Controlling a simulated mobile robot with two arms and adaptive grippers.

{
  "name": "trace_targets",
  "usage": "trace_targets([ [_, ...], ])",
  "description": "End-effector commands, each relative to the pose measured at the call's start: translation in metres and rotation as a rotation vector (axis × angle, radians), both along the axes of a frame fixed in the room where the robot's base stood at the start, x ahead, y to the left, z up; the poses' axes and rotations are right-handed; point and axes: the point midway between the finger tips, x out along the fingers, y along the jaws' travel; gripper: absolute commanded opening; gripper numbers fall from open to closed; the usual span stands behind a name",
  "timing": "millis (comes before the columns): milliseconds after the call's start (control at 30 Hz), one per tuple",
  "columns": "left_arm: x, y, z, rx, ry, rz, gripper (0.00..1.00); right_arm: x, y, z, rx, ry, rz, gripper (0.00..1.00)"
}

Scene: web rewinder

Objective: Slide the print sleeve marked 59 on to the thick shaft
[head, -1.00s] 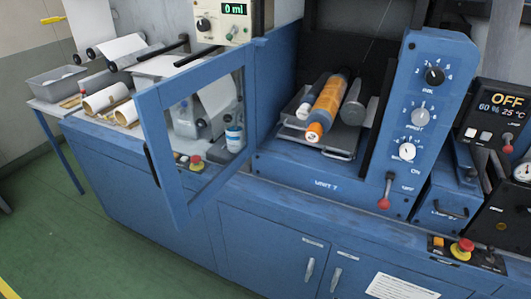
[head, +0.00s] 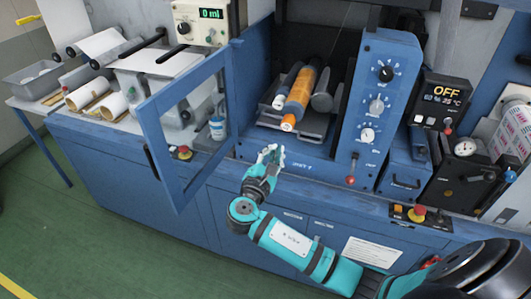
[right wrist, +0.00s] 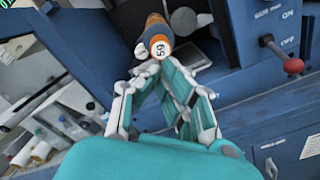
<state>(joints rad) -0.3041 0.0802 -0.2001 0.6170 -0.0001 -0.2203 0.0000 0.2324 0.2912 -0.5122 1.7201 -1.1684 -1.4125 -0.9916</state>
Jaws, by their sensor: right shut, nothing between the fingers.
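The sleeve marked 59 (right wrist: 160,47) shows its white end disc and orange and blue body in the right wrist view. In the head view it is the orange roll (head: 299,92) lying on the metal tray of the blue unit. A dark grey cylinder (head: 322,98) lies to its right and a paler one (head: 280,88) to its left. I cannot tell which is the thick shaft. My right gripper (head: 270,153) is in front of the unit, below the sleeve's near end, shut and empty; its fingers (right wrist: 158,70) appear just below the 59 disc. My left gripper is out of view.
A blue framed door (head: 185,130) stands open left of the unit. The dial panel (head: 375,110) with a red-knobbed lever (head: 350,180) borders its right side. White rolls (head: 115,104) lie on the left bench. The green floor (head: 110,245) in front is clear.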

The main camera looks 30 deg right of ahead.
Motion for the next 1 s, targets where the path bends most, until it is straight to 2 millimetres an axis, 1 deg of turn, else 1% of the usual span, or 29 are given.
trace_targets([
  [400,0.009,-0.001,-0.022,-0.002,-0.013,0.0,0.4,0.034,-0.041,-0.003,-0.001,0.0,-0.001,0.0],
  [600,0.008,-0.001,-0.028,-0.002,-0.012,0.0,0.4,0.046,-0.054,-0.003,0.0,0.001,-0.001,0.0],
  [767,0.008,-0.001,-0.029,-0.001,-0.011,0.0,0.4,0.049,-0.058,-0.002,0.002,0.002,0.0,0.0],
  [1000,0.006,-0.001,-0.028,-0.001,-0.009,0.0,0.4,0.049,-0.058,-0.002,0.002,0.002,0.001,0.0],
])
